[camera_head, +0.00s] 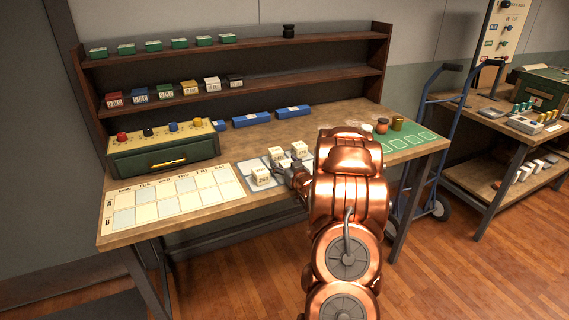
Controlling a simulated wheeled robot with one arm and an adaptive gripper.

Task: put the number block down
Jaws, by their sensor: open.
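Several pale number blocks stand close together on a light grey mat (258,188) near the middle of the table. The nearest number block (262,177) is at the left, another number block (276,155) is behind it, and a third number block (299,149) is at the right. My gripper (283,175) is low over the mat, just right of the nearest block. It is open. My copper arm hides part of the mat and the table to its right. I cannot tell whether a finger touches a block.
A calendar board (170,199) lies at the left front of the table. A green box (165,156) with coloured knobs stands behind it. Blue boxes (251,119) lie at the back. A green mat (405,138) and small jars (382,125) are at the right. Shelves (240,93) rise behind.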

